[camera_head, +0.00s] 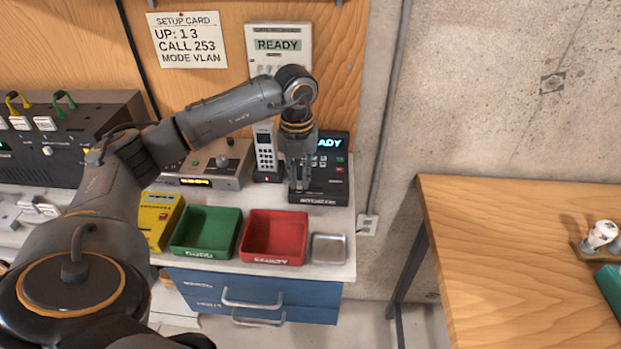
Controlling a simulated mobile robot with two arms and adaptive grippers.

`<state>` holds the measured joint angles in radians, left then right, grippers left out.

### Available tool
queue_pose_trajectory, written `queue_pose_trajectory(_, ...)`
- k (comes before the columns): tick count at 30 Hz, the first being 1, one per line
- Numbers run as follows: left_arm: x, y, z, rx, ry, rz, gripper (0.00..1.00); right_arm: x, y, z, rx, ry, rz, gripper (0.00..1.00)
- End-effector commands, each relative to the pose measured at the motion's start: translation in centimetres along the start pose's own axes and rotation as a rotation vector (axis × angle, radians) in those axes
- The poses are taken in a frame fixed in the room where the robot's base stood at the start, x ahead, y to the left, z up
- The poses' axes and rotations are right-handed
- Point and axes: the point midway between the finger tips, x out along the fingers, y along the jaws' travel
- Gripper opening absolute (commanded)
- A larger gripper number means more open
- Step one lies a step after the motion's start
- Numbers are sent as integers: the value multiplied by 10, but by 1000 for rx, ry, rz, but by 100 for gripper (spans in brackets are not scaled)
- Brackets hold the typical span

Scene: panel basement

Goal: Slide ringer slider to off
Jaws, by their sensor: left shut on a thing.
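A black desk device (338,168) with a lit display, partly reading "ADY", and small buttons stands at the back right of the white bench. My left gripper (299,186) points down over its left front part and covers much of it. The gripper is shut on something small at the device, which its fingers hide. I cannot make out the ringer slider or its position. A white cordless handset (266,150) stands upright just left of the gripper. My right gripper is not in view.
A green tray (206,252), a red tray (274,260) and a small metal tray (329,249) line the bench front, with a yellow device (160,218) to their left. A grey box (209,165) sits behind. A wooden table (520,260) stands at the right.

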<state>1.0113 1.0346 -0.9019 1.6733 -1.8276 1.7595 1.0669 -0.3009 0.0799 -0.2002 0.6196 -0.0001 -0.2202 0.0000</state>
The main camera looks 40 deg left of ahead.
Motion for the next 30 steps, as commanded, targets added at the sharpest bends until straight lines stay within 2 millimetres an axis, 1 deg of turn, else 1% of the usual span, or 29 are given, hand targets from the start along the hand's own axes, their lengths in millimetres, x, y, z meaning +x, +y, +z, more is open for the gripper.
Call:
queue_pose_trajectory(1,0,4,1,-4,0,10,0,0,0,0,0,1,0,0)
queue_pose_trajectory(6,0,4,1,-5,0,12,0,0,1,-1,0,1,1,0)
queue_pose_trajectory(7,0,4,1,-5,0,12,14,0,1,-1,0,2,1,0)
queue_pose_trajectory(10,0,4,1,-5,0,12,35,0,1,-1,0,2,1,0)
queue_pose_trajectory(11,0,4,1,-5,0,11,36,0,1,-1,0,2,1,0)
queue_pose_trajectory(19,0,3,1,-4,0,9,36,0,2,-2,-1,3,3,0)
queue_pose_trajectory(22,-6,3,1,-4,-1,8,36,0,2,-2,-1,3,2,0)
queue_pose_trajectory(26,-26,2,2,-4,-4,5,36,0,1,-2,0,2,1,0)
queue_pose_trajectory(30,-57,2,2,-5,-5,5,36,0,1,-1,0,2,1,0)
